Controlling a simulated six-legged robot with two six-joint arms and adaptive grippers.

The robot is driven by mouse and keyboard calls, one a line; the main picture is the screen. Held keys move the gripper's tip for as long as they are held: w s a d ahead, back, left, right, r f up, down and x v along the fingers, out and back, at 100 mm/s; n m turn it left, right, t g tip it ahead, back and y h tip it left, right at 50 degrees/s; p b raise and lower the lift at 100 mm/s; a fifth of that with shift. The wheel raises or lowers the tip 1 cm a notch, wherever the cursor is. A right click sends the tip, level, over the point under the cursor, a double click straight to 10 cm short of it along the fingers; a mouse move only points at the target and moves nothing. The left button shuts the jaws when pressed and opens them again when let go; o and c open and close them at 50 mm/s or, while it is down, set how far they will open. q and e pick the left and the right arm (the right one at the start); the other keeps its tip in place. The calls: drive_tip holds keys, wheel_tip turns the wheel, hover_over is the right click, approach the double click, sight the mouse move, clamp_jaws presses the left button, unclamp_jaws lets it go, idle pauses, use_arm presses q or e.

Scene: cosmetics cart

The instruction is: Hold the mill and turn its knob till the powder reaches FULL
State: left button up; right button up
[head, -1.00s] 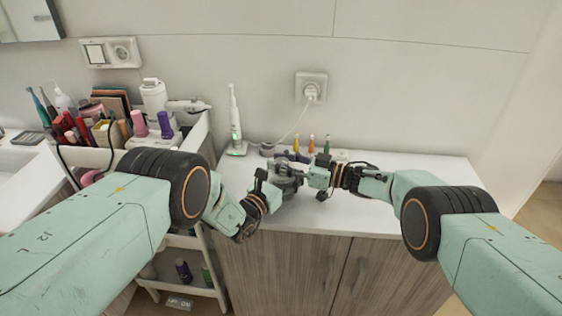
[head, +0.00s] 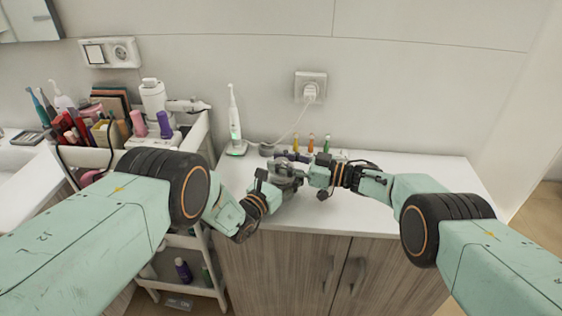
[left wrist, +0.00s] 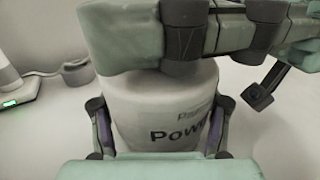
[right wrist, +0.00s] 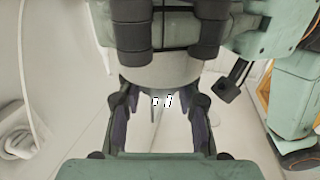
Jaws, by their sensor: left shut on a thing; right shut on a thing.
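The mill (head: 286,181) is a small grey round body on the white counter, largely covered by my grippers in the head view. My left gripper (head: 270,190) is shut on its body from the left. In the left wrist view, the pale mill body (left wrist: 165,122) carries partly hidden dark lettering that begins "Pow", with a finger on each side. My right gripper (head: 302,174) is shut at the mill's top from the right, on the knob as far as I can tell. The right wrist view shows a grey rounded part (right wrist: 160,75) and small white marks between the fingers. The powder level cannot be read.
An electric toothbrush on a lit stand (head: 235,125) is behind left. Several small coloured bottles (head: 311,143) stand behind the mill. A cable runs to the wall socket (head: 311,88). A crowded cart (head: 207,135) is at left. The counter's right part (head: 435,170) is clear.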

idle(0.3)
drive_tip(key=o, duration=1.2)
drive_tip(key=v, duration=1.2)
